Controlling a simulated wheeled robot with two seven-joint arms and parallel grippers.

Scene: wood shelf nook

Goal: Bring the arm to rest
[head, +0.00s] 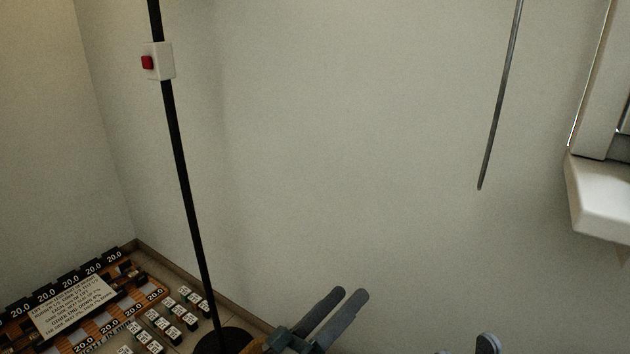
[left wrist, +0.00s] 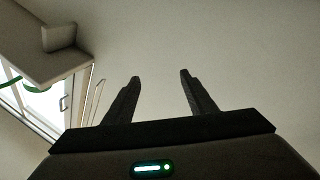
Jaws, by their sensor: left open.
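My left gripper (head: 345,305) shows at the bottom middle of the head view, its two grey fingers pointing up and right, apart and empty. In the left wrist view the two dark fingers (left wrist: 160,80) stand apart with only plain wall between and beyond them. A small rounded grey part (head: 487,343) shows at the bottom edge of the head view, right of the left gripper; I cannot tell whether it belongs to my right gripper.
A black pole (head: 185,185) with a white box and red button (head: 147,62) stands left on a dark round base (head: 222,341). A rack of labelled weights (head: 75,305) fills the lower left. A thin rod (head: 500,95) hangs right, near a white window sill (head: 600,200).

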